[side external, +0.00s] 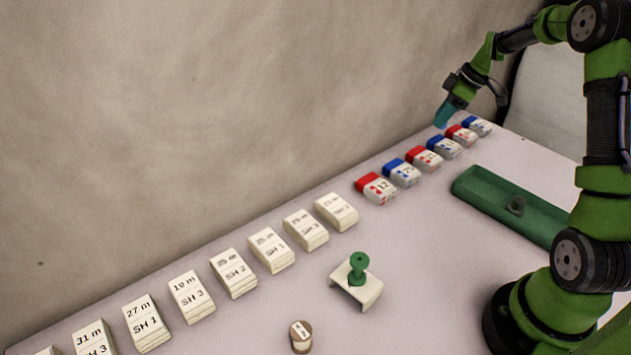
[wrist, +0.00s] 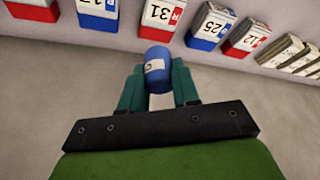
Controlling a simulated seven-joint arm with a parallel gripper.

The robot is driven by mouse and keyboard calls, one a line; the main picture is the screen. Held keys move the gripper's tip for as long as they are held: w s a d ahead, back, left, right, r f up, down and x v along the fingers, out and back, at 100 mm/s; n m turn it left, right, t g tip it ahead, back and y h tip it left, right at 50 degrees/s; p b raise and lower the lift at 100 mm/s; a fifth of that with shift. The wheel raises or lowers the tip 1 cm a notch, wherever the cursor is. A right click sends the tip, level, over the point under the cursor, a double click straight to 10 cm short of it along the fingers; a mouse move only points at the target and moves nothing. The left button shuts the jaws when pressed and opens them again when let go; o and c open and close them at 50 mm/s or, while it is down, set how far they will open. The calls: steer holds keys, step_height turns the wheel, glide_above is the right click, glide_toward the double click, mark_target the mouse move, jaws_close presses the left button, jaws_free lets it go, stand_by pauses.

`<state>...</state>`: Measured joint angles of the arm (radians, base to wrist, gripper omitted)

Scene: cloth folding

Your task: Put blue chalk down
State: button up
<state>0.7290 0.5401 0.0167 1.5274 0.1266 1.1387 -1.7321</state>
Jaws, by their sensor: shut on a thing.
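My gripper (side external: 443,116) is at the far end of the table, by the back wall, near the row of chalk boxes. In the wrist view my gripper (wrist: 158,86) has its two teal fingers shut on the blue chalk (wrist: 157,64), a short blue cylinder with a white label. The chalk sticks out past the fingertips towards the boxes. In the side view the chalk is too small and covered to make out clearly. Blue and white boxes (side external: 402,172) alternate with red and white boxes (side external: 376,188) in a row.
Several cream label stacks (side external: 271,251) continue the row along the wall. A long green case (side external: 487,196) with a dark knob lies at the right. A small white stand (side external: 345,288) holds a green-handled stamp (side external: 359,262). A small round spool (side external: 301,340) stands at the front. Table between is clear.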

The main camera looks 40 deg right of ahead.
steer(key=s+a+f+n+g+y, duration=0.1)
steer(key=s+a+n+g+y, duration=0.15)
steer(key=a+n, duration=1.1)
steer(key=s+a+f+g, duration=0.25)
steer(key=s+a, duration=0.45)
steer(key=a, duration=0.6)
steer(key=shift+n, duration=0.45)
steer(key=shift+w+f, duration=0.2)
steer(key=shift+f, duration=4)
steer(key=o, duration=0.6)
steer(key=shift+f, duration=0.15)
steer(key=o, duration=0.4)
steer(key=shift+o, duration=0.2)
